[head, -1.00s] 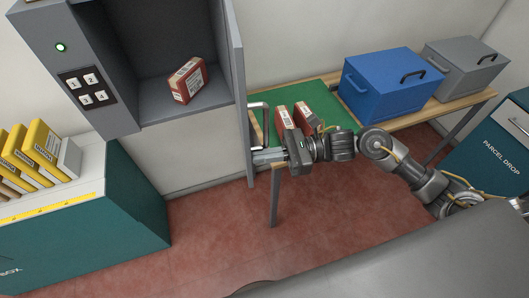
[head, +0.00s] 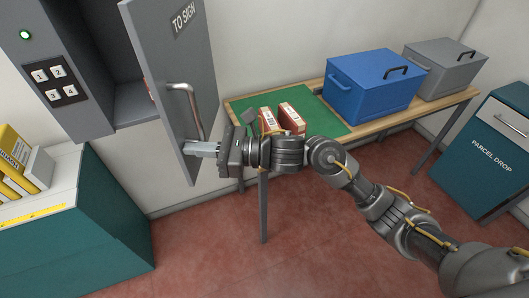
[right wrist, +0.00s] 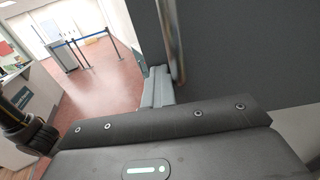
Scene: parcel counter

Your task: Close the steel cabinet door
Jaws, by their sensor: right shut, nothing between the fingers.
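The steel cabinet (head: 110,112) stands at the upper left in the head view. Its grey door (head: 165,65), marked "TO SIGN", is partly open and hides most of the compartment. The door's bar handle (head: 187,100) also shows in the right wrist view (right wrist: 170,40). My right gripper (head: 190,148) is shut and empty. Its fingertips are at the door's lower face, just below the handle; I cannot tell whether they touch. The fingers (right wrist: 158,90) also show beside the door (right wrist: 245,50) in the right wrist view. My left gripper is not in view.
A wooden table with a green mat (head: 325,120) carries two red boxes (head: 291,117), a blue bin (head: 370,85) and a grey bin (head: 445,68). A teal counter (head: 95,225) stands left, a parcel drop box (head: 490,150) right. The red floor between is clear.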

